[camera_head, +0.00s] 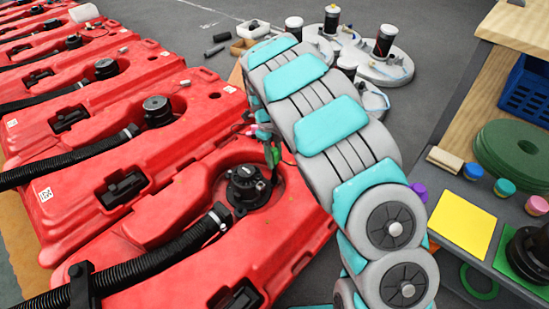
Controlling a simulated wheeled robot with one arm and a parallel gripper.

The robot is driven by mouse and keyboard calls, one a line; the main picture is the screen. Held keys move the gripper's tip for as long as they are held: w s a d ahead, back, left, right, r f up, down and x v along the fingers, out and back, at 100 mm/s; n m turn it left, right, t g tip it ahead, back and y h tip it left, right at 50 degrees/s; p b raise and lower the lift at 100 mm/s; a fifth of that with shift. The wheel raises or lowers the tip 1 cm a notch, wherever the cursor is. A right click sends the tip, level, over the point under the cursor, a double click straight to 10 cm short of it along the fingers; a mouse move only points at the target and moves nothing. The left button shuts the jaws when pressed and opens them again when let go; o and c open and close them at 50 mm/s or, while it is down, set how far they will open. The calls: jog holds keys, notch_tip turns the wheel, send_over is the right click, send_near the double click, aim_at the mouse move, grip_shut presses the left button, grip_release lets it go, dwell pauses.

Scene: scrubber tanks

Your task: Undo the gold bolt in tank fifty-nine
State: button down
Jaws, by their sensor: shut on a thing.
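The nearest red tank (165,245) lies at the front left, with a black round fitting (247,187) in a recess at its upper right end. My gripper (270,148) is just above and beyond that fitting, mostly hidden behind my grey and teal arm. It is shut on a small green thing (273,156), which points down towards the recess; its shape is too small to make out. A pink-red bit (256,131) shows beside it. I cannot make out a gold bolt. The number on the label (46,195) of the second tank (95,190) is too small to read for certain.
More red tanks (60,75) with black hoses stand in a row at the left. Grey bases with black cylinders (385,40) stand on the floor at the back. A bench (440,195) at the right holds coloured caps, green discs (515,148) and a yellow square (462,215).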

jog(key=n, duration=0.4)
jog(key=shift+t, duration=0.3)
jog(key=n, duration=0.5)
jog(key=shift+t, duration=0.4)
jog(key=n, duration=0.5)
jog(key=shift+r+t, duration=0.1)
jog(key=shift+t, duration=0.3)
jog(key=shift+n, duration=0.3)
